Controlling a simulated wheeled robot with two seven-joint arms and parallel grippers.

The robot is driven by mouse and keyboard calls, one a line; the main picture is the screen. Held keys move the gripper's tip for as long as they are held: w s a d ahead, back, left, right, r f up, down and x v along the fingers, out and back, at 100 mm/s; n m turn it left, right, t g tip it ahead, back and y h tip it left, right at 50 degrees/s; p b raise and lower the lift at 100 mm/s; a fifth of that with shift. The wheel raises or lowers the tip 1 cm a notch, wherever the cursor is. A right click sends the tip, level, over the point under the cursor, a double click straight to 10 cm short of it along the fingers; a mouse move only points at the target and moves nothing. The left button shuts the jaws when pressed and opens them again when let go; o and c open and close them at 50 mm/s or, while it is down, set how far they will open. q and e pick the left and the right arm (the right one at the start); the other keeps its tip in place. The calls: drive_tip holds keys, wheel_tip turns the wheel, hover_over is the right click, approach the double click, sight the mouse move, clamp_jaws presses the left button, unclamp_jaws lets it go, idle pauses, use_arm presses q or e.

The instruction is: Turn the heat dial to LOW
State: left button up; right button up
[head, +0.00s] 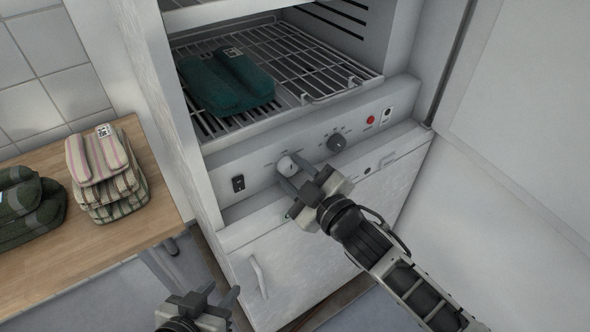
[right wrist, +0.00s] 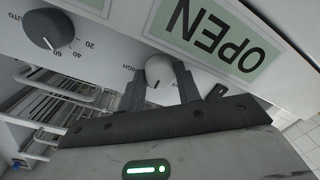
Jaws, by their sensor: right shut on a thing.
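The heat dial (head: 287,165) is a light grey knob on the control panel of the white cabinet. In the right wrist view the heat dial (right wrist: 160,71) sits between my right fingers, with a small dark mark at its lower edge in that picture. A "HIGH" label (right wrist: 106,69) is printed to the left of it there; I cannot make out a LOW label. My right gripper (head: 292,173) is shut on the heat dial. My left gripper (head: 223,290) is open and empty, low in front of the cabinet, away from the panel.
A black timer dial (head: 336,143), a red button (head: 371,120) and a black switch (head: 238,183) share the panel. Folded green cloth (head: 226,82) lies on the wire rack above. Folded textiles (head: 105,172) stand on the wooden table (head: 95,245) at left. An open door (head: 500,190) stands at right.

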idle(0.3)
drive_tip(key=o, duration=1)
drive_tip(key=v, duration=1.6)
drive_tip(key=shift+a+b, duration=0.1)
drive_tip(key=shift+b, duration=0.2)
